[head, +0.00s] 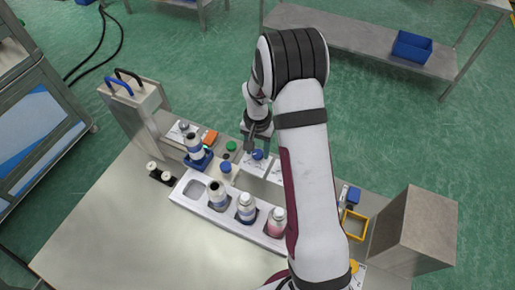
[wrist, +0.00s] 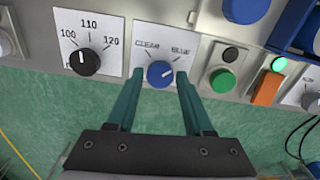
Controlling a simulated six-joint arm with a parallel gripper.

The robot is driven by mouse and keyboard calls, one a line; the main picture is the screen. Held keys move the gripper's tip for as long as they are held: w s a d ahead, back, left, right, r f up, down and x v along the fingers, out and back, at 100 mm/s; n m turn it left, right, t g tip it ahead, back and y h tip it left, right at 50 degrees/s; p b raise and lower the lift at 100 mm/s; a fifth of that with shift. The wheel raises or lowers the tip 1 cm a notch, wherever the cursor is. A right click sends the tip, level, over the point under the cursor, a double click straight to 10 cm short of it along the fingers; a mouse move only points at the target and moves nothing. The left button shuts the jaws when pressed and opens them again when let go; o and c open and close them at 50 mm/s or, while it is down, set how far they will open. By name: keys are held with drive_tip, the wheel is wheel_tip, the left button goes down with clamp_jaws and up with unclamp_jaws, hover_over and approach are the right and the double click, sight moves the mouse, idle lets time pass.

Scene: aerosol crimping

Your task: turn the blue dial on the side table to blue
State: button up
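The blue dial (wrist: 160,74) sits on a white plate marked CLEAR at its upper left and BLUE at its upper right. A pale line on the dial seems to slant up and right, towards BLUE; it is small. My gripper (wrist: 160,82) is open, one finger on each side of the dial. I see gaps between fingers and dial, and cannot tell how deep the fingertips reach. In the head view the blue dial (head: 257,155) shows beside my gripper (head: 259,146), which is partly hidden by my arm.
A black dial (wrist: 84,61) marked 100, 110, 120 is to the left. A green button (wrist: 223,80) and an orange switch (wrist: 266,88) are to the right. A white tray (head: 188,202) holds several bottles. A grey box (head: 413,230) stands at the right.

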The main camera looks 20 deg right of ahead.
sight(258, 153)
drive_tip(key=shift+o, duration=1.1)
wheel_tip(258, 153, up, 16)
drive_tip(key=shift+f, duration=0.1)
drive_tip(key=s+a+r, duration=0.1)
drive_tip(key=s+a, duration=0.2)
drive_tip(key=s, duration=0.6)
drive_tip(key=s+a+r+n+y, duration=0.1)
drive_tip(key=s+a+r, duration=0.1)
drive_tip(key=s, duration=0.7)
drive_tip(key=s+a+r+n, duration=0.1)
drive_tip(key=s+a, duration=0.3)
drive_tip(key=s, duration=0.6)
drive_tip(key=shift+a+r+y, duration=0.15)
drive_tip(key=shift+a+y, duration=0.15)
drive_tip(key=shift+y, duration=0.1)
